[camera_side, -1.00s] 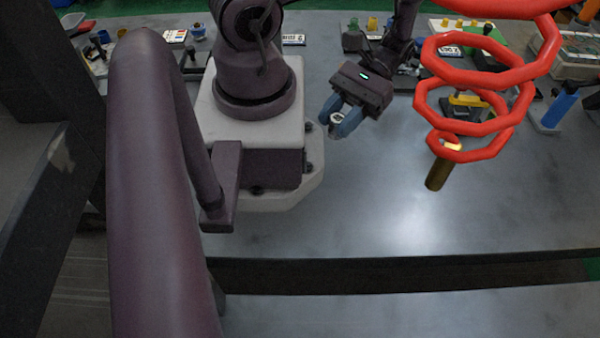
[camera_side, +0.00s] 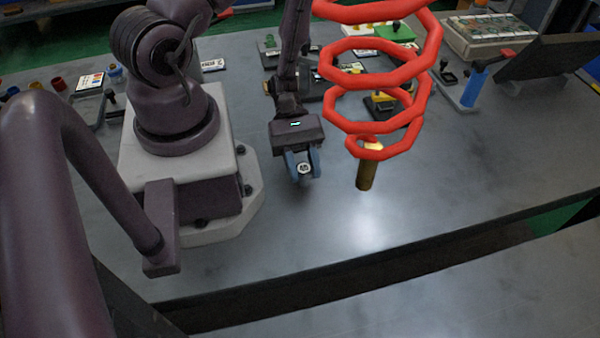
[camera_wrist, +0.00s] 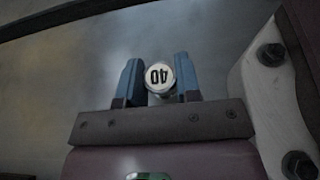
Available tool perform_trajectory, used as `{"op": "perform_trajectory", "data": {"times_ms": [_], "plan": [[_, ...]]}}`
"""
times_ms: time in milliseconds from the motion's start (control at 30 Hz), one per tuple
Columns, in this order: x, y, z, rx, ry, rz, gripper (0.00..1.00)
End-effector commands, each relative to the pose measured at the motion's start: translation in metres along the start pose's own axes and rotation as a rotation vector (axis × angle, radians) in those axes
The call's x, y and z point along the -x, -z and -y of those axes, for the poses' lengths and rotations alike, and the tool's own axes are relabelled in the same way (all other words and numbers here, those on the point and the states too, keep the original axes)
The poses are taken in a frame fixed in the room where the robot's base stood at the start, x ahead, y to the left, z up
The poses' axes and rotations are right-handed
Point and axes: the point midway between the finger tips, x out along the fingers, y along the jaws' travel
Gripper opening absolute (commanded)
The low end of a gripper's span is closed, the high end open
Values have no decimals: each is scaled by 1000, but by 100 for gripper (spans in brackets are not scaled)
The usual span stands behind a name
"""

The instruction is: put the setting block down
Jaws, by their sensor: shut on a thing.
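My gripper (camera_side: 303,172) is shut on the setting block (camera_side: 304,167), which has a round white top. In the wrist view my gripper (camera_wrist: 158,64) has its two blue fingers on either side of the block (camera_wrist: 159,76). Its top reads "40", upside down in that picture. The block's lower part is hidden, and I cannot tell whether it touches the table. In the side view the gripper is right of my arm's base and left of the hanging red coil.
A red coiled hose (camera_side: 375,100) with a brass end (camera_side: 367,175) hangs right of my gripper. Plates, coloured parts and a blue post (camera_side: 474,86) stand along the back. The grey table (camera_side: 300,240) is clear in front, up to a dark gap.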

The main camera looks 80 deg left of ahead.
Motion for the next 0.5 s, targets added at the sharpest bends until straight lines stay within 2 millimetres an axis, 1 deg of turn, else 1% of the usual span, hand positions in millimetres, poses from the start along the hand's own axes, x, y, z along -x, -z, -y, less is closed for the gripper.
{"op": "perform_trajectory", "data": {"times_ms": [33, 167, 500], "plan": [[-3, 7, 0, 3, 1, 2, 2], [-8, 18, 0, 1, 0, 1, 2], [-8, 20, 0, -1, 0, 0, 2]]}}
